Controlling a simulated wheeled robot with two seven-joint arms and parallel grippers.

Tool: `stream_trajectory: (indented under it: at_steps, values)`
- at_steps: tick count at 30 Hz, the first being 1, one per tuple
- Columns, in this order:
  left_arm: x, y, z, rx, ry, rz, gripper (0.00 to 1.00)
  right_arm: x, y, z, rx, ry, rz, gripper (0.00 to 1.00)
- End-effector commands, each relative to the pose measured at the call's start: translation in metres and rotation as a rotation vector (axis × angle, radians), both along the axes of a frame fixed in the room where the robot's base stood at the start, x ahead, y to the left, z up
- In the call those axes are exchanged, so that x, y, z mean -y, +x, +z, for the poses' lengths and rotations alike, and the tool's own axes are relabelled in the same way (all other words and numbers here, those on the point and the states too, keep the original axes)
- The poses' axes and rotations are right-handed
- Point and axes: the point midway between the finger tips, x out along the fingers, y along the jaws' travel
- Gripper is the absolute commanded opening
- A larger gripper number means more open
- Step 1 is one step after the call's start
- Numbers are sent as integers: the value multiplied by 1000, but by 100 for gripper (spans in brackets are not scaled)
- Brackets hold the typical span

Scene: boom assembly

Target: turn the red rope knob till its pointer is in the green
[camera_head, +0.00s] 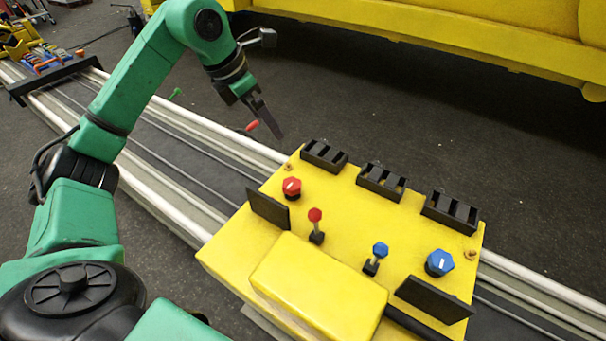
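The red knob (292,186) stands at the back left of the yellow control box (228,252). It has a dark base, and its top carries a small pale mark. I cannot make out a pointer or a green zone. My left gripper (270,122) hangs over the rails, behind and to the left of the red knob, apart from it. Its dark fingers point down and to the right and show almost edge-on, so their opening is unclear. I see nothing held in it. My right gripper is out of view.
A red-topped lever (315,215), a blue-topped lever (380,250) and a blue knob (440,262) share the box. Black slotted blocks (382,181) line its back edge. A black upright plate (268,207) stands just in front of the red knob. Pale rails (188,112) run behind.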

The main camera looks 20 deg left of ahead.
Motion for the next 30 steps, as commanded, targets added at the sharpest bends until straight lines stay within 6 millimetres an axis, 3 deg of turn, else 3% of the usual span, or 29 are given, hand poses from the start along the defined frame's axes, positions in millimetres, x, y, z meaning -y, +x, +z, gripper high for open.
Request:
stream_trajectory:
  at_steps: [1,7,13,19,25,30]
  values:
    - [0,0,-13,-2,0,0,100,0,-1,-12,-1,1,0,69]
    - [0,0,-34,-1,0,0,100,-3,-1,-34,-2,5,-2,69]
    - [0,0,-68,-1,0,0,100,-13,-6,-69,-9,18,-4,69]
    - [0,0,-101,-1,0,0,100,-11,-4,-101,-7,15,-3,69]
    - [3,5,-111,-5,-1,-2,100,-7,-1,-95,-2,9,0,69]
    - [12,17,-148,-8,-2,-2,100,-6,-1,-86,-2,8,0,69]
